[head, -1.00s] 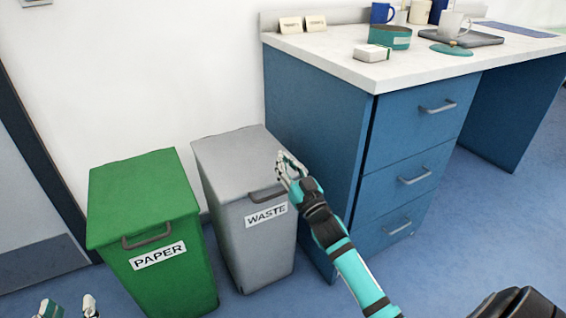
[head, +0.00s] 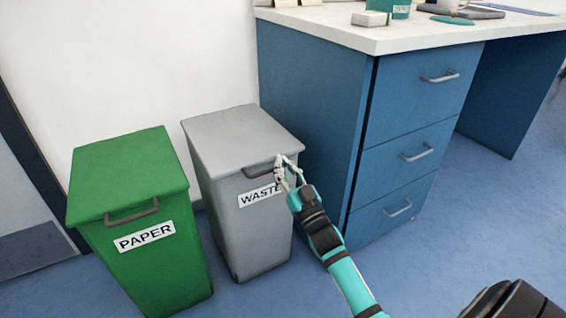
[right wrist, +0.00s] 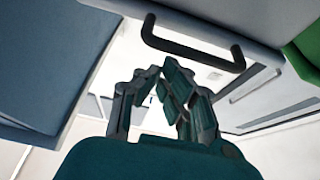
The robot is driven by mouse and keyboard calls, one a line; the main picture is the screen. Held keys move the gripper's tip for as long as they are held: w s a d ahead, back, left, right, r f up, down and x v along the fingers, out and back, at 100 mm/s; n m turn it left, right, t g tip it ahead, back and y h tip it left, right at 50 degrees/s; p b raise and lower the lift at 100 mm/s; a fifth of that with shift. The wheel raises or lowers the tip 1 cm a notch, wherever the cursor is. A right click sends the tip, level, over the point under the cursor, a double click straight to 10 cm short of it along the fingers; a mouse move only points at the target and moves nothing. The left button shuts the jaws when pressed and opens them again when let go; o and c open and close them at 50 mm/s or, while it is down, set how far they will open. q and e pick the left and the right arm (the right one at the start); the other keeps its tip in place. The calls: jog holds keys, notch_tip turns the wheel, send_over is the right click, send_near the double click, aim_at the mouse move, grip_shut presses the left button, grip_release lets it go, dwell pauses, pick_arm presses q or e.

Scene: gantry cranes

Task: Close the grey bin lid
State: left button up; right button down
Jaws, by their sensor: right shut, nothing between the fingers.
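The grey bin (head: 248,225), labelled WASTE, stands between the green bin and the blue cabinet. Its grey lid (head: 238,135) lies flat on top in the head view, and I see no gap under it. A dark handle (head: 258,174) is on its front edge; the handle also shows in the right wrist view (right wrist: 193,53). My right gripper (head: 285,160) is shut and empty at the right end of the handle; contact cannot be told. It shows below the handle in the right wrist view (right wrist: 157,72). My left gripper is not in view.
A green PAPER bin (head: 130,165) stands to the left. A blue drawer cabinet (head: 312,110) with a pale worktop (head: 340,29) stands close on the right. Its drawer handles stick out. Blue floor (head: 430,240) is clear in front of the cabinet.

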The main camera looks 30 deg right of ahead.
jog(key=shift+s+f, duration=0.15)
jog(key=shift+f, duration=0.65)
